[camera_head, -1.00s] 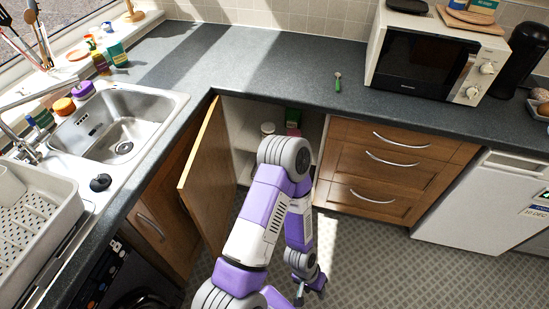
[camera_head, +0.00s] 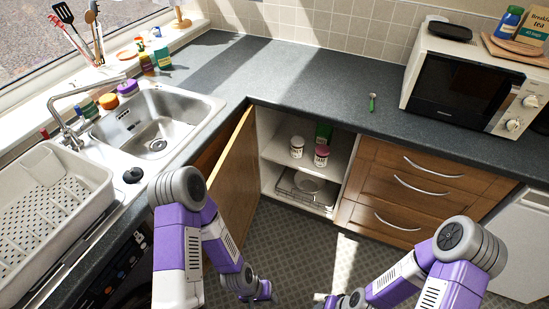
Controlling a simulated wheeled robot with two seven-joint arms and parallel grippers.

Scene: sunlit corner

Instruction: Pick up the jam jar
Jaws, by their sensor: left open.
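Two small jars stand side by side on the upper shelf of the open corner cupboard (camera_head: 270,120). The left jar (camera_head: 297,148) has a pale lid and the right jar (camera_head: 321,157) a pinkish-red one. Their labels are too small to read, so I cannot tell which holds jam. My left gripper (camera_head: 266,292) is open and empty, low over the floor in front of the cupboard, below and apart from the jars. My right gripper (camera_head: 328,301) is at the bottom edge, partly cut off, and its jaws are unclear.
The wooden cupboard door (camera_head: 236,170) stands open to the left of the opening. A green box (camera_head: 323,132) is behind the jars, and a rack with a dish (camera_head: 308,186) is below. Drawers (camera_head: 410,190) are to the right. The patterned floor (camera_head: 290,235) in front is clear.

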